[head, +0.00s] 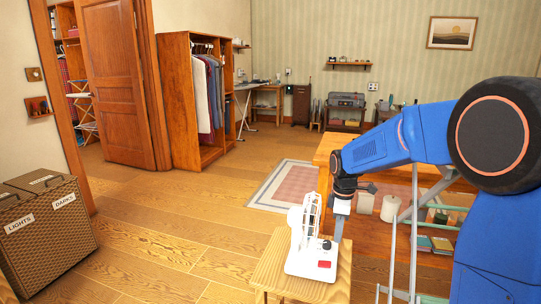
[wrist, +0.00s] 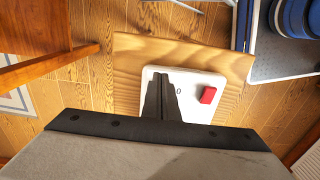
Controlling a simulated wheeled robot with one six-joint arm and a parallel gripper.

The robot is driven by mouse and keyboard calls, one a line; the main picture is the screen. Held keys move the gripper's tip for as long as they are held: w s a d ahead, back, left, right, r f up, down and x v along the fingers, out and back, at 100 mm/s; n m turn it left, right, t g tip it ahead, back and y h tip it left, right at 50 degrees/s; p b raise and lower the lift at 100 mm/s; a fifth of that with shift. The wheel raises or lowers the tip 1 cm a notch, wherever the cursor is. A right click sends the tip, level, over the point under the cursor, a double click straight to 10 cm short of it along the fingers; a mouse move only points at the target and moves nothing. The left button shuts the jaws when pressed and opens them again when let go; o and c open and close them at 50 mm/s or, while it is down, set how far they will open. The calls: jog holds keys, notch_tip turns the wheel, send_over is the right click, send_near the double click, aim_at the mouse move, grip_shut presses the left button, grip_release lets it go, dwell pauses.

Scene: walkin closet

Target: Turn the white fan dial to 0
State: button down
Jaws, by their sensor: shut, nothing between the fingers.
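The white fan (head: 297,228) stands upright on a small wooden table (head: 262,272). Its base (head: 306,264) carries a red switch (head: 324,264) and a small dark dial (head: 326,244). In the wrist view the base (wrist: 216,82) shows from above, with the red switch (wrist: 208,95) to the right of my fingers and a "0" mark (wrist: 179,91) beside them. My gripper (head: 337,238) points down over the base at the dial; it also shows in the wrist view (wrist: 160,76), fingers together and empty. The dial is hidden behind the fingers there, so its setting and any contact cannot be told.
A two-part hamper (head: 50,240) is at the left. The wooden floor (head: 165,235) between is clear, with a rug (head: 284,185) behind.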

jog(key=shift+r, duration=2.45)
